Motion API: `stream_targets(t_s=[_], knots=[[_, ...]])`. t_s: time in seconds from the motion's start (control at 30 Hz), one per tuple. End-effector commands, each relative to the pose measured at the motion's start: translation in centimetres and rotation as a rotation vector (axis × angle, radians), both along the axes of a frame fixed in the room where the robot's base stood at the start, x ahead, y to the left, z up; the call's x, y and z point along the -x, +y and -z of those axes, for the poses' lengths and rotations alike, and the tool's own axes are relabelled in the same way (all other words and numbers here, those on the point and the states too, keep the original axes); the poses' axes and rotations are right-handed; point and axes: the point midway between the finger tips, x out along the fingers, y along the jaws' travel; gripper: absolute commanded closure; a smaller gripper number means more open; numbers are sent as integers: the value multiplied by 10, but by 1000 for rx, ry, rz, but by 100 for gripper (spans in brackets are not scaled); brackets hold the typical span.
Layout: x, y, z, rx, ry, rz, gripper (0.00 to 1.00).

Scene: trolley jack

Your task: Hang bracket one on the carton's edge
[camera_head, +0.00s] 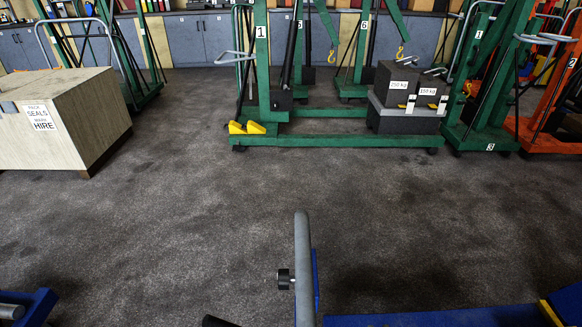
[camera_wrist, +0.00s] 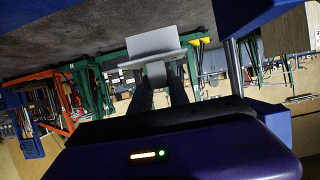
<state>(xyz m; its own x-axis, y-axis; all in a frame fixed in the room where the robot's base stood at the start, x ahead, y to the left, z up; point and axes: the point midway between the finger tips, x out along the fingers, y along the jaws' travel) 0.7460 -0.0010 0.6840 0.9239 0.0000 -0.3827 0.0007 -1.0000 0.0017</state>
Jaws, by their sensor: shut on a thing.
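My gripper (camera_wrist: 160,84) shows in the wrist view, its two dark fingers shut on the narrow lower part of a pale grey bracket (camera_wrist: 152,42). The bracket's broad flat plate sticks out beyond the fingertips, clear of any surface that I can make out. Whether it bears a number cannot be read. A large tan box (camera_head: 75,125) with a white sign stands on the floor at the left of the head view; it may be the carton. A tan box corner (camera_wrist: 286,32) shows at the upper right of the wrist view. My gripper is not visible in the head view.
A green hoist (camera_head: 345,140) carries dark weights (camera_head: 397,82) and yellow wedges (camera_head: 246,128). Another green hoist (camera_head: 490,135) and an orange one (camera_head: 548,140) stand at right. A grey upright bar (camera_head: 303,265) and blue parts are near the front. The middle floor is clear.

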Motion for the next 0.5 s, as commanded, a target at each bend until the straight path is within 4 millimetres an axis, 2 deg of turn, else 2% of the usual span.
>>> stream_targets(t_s=[0.03, 0.13, 0.5], knots=[[2, 0, -15, -1, 2, 0, 100], [4, 0, -22, -1, 1, 1, 100], [9, 1, -28, -2, -1, 1, 100]])
